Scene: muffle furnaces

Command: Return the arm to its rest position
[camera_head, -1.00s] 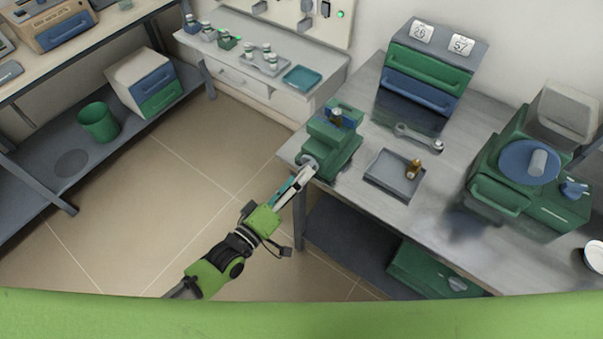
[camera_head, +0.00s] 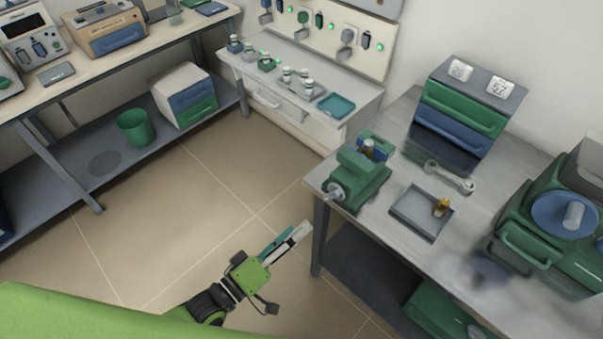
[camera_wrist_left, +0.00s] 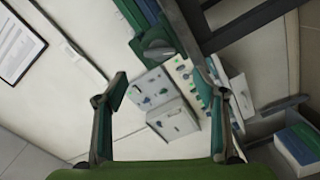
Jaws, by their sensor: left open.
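My left gripper (camera_head: 288,240) is in the lower middle of the head view, over the floor in front of the right workbench. It is apart from the green vise-like device (camera_head: 357,178) on the bench corner. In the left wrist view the gripper's two fingers (camera_wrist_left: 160,90) stand wide apart with nothing between them. The wall panel and white side table show beyond them. My right gripper is in neither view.
A green bin (camera_head: 136,127) stands on the left shelf. The floor (camera_head: 205,190) between the benches is clear.

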